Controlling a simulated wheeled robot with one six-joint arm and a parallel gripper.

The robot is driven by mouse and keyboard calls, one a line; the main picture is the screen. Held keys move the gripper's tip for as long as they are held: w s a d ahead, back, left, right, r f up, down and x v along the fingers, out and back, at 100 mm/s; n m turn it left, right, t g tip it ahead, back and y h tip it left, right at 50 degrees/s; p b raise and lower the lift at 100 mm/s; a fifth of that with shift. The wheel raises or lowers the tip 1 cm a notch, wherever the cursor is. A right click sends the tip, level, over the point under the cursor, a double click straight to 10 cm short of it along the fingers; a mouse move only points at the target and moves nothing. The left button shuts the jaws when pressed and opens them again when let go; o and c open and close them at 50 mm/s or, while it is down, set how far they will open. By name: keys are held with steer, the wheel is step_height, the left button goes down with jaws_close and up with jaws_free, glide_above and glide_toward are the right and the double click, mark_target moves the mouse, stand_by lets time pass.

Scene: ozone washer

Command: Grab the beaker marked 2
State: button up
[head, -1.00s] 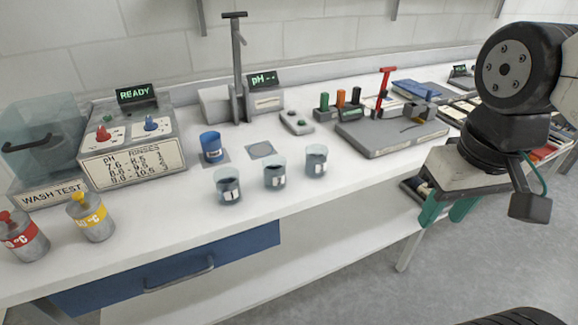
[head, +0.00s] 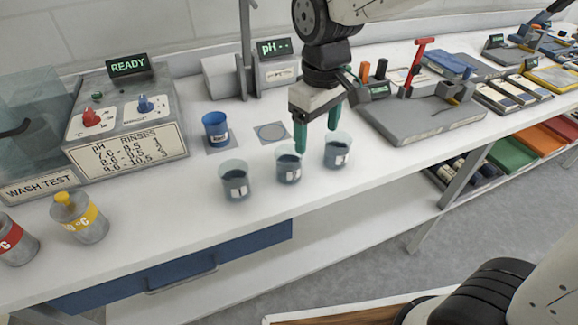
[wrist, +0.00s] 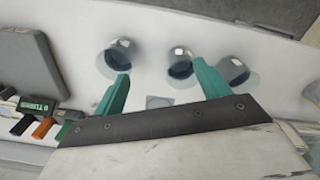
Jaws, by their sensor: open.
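Three clear beakers with dark contents and small white labels stand in a row near the bench's front edge: the left beaker (head: 235,182), the middle beaker (head: 289,168) and the right beaker (head: 338,152). Their marks are too small to tell which is 2. My gripper (head: 317,140) is open and empty, with green fingers pointing down above and behind the middle and right beakers. In the wrist view my gripper (wrist: 160,70) has its fingertips on either side of the middle beaker (wrist: 181,67). The left fingertip overlaps the rim of another beaker (wrist: 116,62).
A blue cup (head: 216,131) stands on a grey square behind the beakers. An empty marked pad (head: 271,132) lies beside it. A grey tray (head: 405,122) with a red-handled tool is to the right. A control box (head: 125,125) stands left.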

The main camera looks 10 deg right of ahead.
mark_target(289, 164)
steer(key=shift+n, duration=0.8)
steer(key=a+f, duration=0.1)
steer(key=f, duration=0.2)
steer(key=w+a+f, duration=0.1)
steer(key=a+f, duration=0.1)
steer(key=f, duration=0.2)
steer(key=a+f, duration=0.2)
steer(key=f, duration=0.2)
steer(key=shift+w+a, duration=0.1)
steer(key=shift+w, duration=0.3)
steer(key=shift+c, duration=0.3)
steer(key=c, duration=1.2)
steer(key=shift+r, duration=0.15)
